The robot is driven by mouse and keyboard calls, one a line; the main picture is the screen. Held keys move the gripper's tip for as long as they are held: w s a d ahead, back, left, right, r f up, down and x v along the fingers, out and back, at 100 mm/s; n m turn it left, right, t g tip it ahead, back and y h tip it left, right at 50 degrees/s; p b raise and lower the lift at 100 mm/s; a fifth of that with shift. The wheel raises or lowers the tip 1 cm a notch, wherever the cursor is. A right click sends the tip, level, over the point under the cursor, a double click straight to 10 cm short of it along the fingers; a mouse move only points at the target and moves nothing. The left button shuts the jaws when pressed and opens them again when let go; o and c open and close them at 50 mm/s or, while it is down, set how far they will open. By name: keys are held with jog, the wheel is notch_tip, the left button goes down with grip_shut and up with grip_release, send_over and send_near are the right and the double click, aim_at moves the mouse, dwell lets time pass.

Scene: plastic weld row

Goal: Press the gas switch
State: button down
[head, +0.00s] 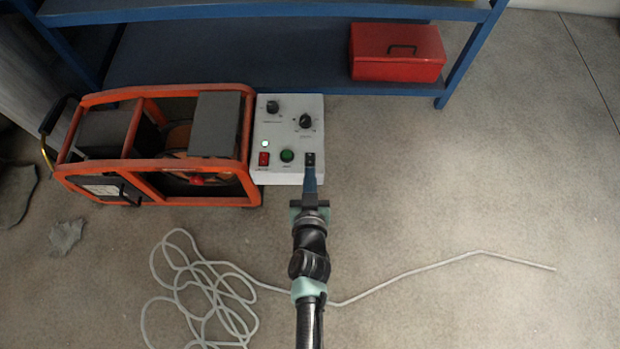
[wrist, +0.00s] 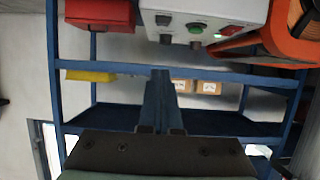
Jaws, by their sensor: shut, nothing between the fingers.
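A pale grey control box (head: 288,108) stands on the floor, its panel facing up. Along its front edge are a red rocker switch (head: 263,158), a round green button (head: 287,155) and a black rocker switch (head: 310,159). The labels are too small to read, so I cannot tell which is the gas switch. My gripper (head: 310,172) is shut and empty, its fingertips at the box's front right, close to the black switch. Contact cannot be made out. In the wrist view the fingertips (wrist: 160,73) appear below the black switch (wrist: 163,19).
Two black knobs and a lit lamp (head: 265,143) are on the box. An orange-framed machine (head: 160,197) adjoins its left side. A blue shelf (head: 220,50) with a red toolbox (head: 397,52) stands behind. A pale cable (head: 400,273) lies on the floor; the right is clear.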

jog(key=b, duration=0.2)
send_over(310, 162)
jog(key=s, duration=0.2)
notch_tip(310, 162, down, 3)
jog(key=shift+r, duration=0.2)
notch_tip(310, 162, down, 2)
jog(key=shift+f+b, duration=0.2)
jog(key=shift+b, duration=0.95)
jog(key=shift+s+f+b, duration=0.15)
jog(key=shift+f+b, duration=0.65)
